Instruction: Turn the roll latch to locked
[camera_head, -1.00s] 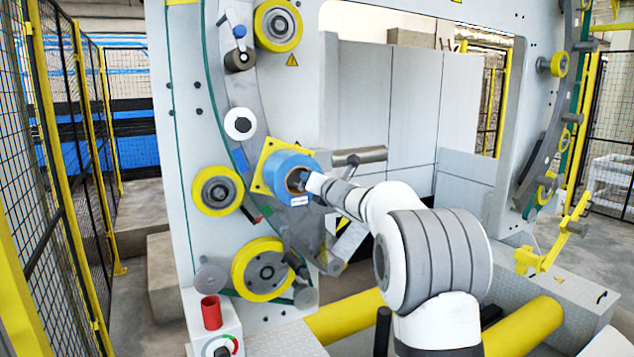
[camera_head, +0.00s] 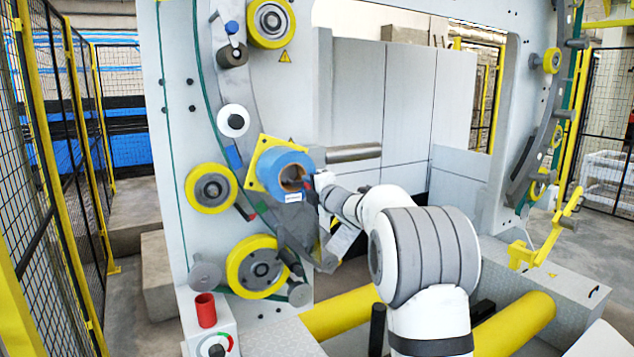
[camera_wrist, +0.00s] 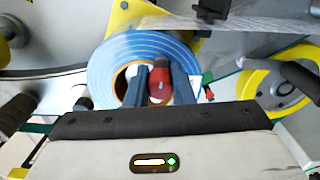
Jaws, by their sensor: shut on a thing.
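The blue film roll (camera_head: 272,166) sits on a yellow square plate on the machine's left side, with its brown core opening toward me. In the wrist view the roll (camera_wrist: 104,68) lies just beyond my fingers. My gripper (camera_wrist: 160,88) is closed around a red knob (camera_wrist: 160,76), which looks like the roll latch, in front of the core. In the head view my gripper (camera_head: 314,183) is right of the core opening and small. The knob's lower part is hidden by the fingers, and its turn position cannot be told.
Yellow-rimmed rollers (camera_head: 211,188) and a curved grey ring (camera_head: 222,100) stand close around the roll. A grey horizontal bar (camera_head: 352,153) lies behind my gripper. A red cylinder (camera_head: 205,310) stands on a box at lower left. Mesh fencing (camera_head: 30,170) runs along the left.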

